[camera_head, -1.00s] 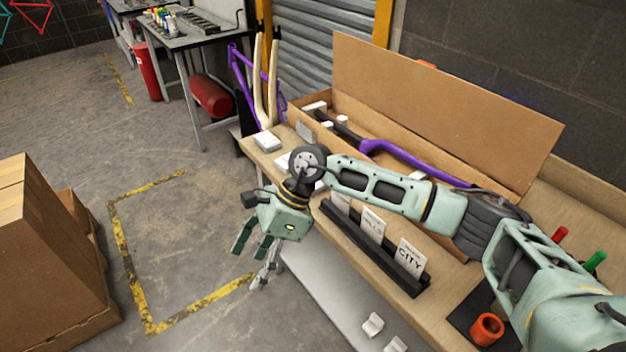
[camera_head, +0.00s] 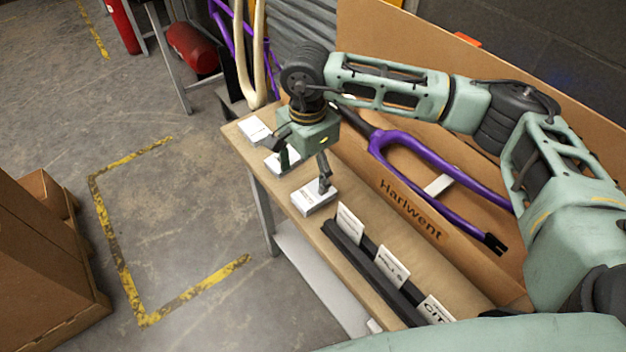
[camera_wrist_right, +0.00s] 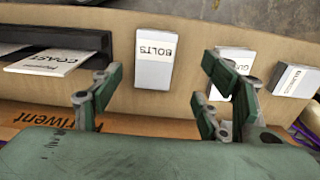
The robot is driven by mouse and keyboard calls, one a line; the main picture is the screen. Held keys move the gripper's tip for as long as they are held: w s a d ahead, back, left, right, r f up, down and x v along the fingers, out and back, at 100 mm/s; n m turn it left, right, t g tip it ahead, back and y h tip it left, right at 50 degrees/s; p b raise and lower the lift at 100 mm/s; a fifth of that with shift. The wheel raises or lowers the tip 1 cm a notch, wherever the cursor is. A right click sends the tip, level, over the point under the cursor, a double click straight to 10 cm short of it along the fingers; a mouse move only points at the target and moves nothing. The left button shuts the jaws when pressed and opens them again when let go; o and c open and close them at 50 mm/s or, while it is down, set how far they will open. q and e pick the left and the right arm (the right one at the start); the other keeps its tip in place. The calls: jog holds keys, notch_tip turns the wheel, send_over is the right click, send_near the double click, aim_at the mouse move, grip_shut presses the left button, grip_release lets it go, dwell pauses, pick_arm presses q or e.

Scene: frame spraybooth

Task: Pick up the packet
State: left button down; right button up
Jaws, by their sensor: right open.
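Three white packets lie in a row along the bench's left end: a near one (camera_head: 314,197), a middle one (camera_head: 272,163) and a far one (camera_head: 255,130). In the right wrist view, a packet marked BOLTS (camera_wrist_right: 154,62) appears beyond and between the open fingers. A second packet (camera_wrist_right: 233,58) is partly hidden by the right-hand finger, and a third (camera_wrist_right: 296,80) lies farther right. My right gripper (camera_head: 305,168) is open, empty and pointing down above the near and middle packets. It partly covers the middle one. My left gripper is out of view.
A black rack (camera_head: 372,270) with upright label cards stands along the bench's front. Behind it is an open cardboard box (camera_head: 412,212) holding a purple fork (camera_head: 430,160). The wooden bench edge (camera_head: 262,185) drops to open floor on the left.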

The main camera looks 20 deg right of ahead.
aim_at(311, 194)
jog(key=shift+s+a+f+p, duration=0.15)
jog(key=shift+s+f+p, duration=0.2)
jog(key=shift+s+f, duration=0.35)
jog(key=shift+w+d+f+p, duration=0.1)
jog(key=shift+d+f+p, duration=0.05)
jog(key=shift+f+p, duration=0.4)
jog(key=shift+d+f+p, duration=0.1)
jog(key=shift+f+p, duration=0.2)
jog(key=shift+f, duration=0.3)
jog(key=shift+w+d+f, duration=0.1)
jog(key=shift+w+f, duration=0.05)
jog(key=shift+f, duration=0.5)
jog(key=shift+w+f, duration=0.1)
jog(key=shift+f, duration=0.65)
jog(key=c, duration=1.2)
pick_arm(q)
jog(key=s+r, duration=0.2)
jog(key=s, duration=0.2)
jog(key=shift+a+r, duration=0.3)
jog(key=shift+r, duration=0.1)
pick_arm(e)
jog(key=shift+c, duration=0.2)
